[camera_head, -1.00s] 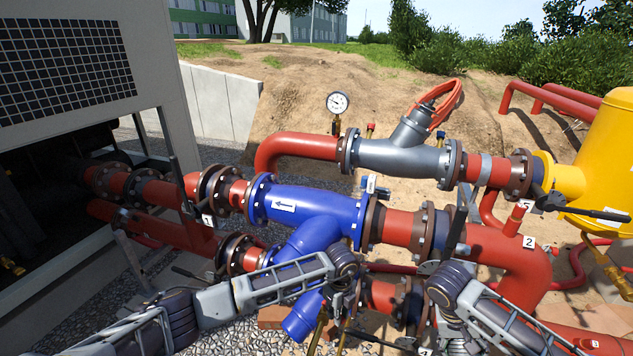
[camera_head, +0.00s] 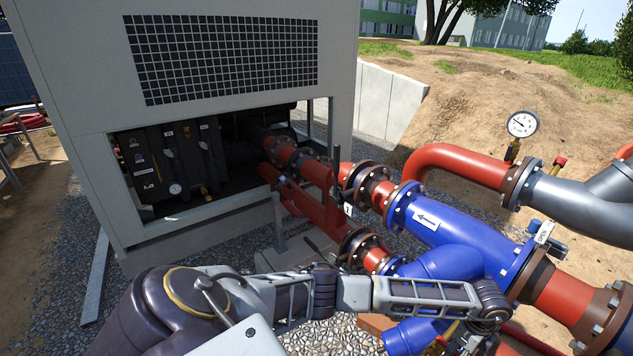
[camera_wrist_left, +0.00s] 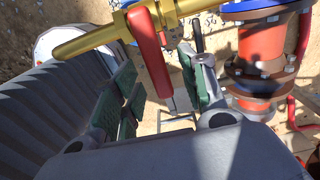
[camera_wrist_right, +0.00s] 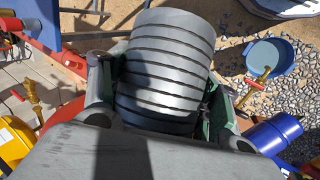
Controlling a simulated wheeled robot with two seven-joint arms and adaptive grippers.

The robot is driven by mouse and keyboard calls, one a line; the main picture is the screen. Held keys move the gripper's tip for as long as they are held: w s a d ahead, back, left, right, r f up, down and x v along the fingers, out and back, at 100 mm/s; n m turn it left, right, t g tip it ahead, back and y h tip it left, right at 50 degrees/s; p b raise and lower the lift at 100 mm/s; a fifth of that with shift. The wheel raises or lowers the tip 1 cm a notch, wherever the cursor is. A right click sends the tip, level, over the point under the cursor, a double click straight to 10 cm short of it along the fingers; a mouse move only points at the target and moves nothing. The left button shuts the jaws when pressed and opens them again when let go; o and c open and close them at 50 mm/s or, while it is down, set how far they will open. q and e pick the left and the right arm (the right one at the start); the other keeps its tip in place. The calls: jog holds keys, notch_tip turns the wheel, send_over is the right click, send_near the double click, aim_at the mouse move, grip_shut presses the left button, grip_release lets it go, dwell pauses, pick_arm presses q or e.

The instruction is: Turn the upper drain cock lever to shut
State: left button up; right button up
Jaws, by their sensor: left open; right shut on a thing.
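In the left wrist view a brass cock (camera_wrist_left: 90,38) crosses the top left, with a red lever (camera_wrist_left: 148,52) hanging down from it. My left gripper (camera_wrist_left: 165,95) is open, its green pads below and to either side of the lever, which hangs in line with the gap; contact cannot be told. In the right wrist view my right gripper (camera_wrist_right: 158,105) is shut on a grey ribbed round thing (camera_wrist_right: 165,65). A brass cock with a red handle (camera_wrist_right: 263,76) shows at the right there. Which cock is the upper one cannot be told. Neither gripper shows clearly in the head view.
The blue strainer pipe (camera_head: 440,220) and a red pipe (camera_head: 460,160) run at the right. The chiller cabinet (camera_head: 220,150) stands at the left above gravel. A blue basin (camera_wrist_right: 270,57) lies on the ground in the right wrist view.

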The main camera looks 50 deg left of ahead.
aim_at(458, 354)
pick_arm(q)
jog(key=o, duration=0.5)
jog(key=shift+c, duration=0.2)
jog(key=shift+r+p, duration=2.7)
jog(key=shift+r, duration=0.85)
pick_arm(e)
jog(key=shift+r, duration=2.7)
pick_arm(q)
notch_tip(458, 354, up, 12)
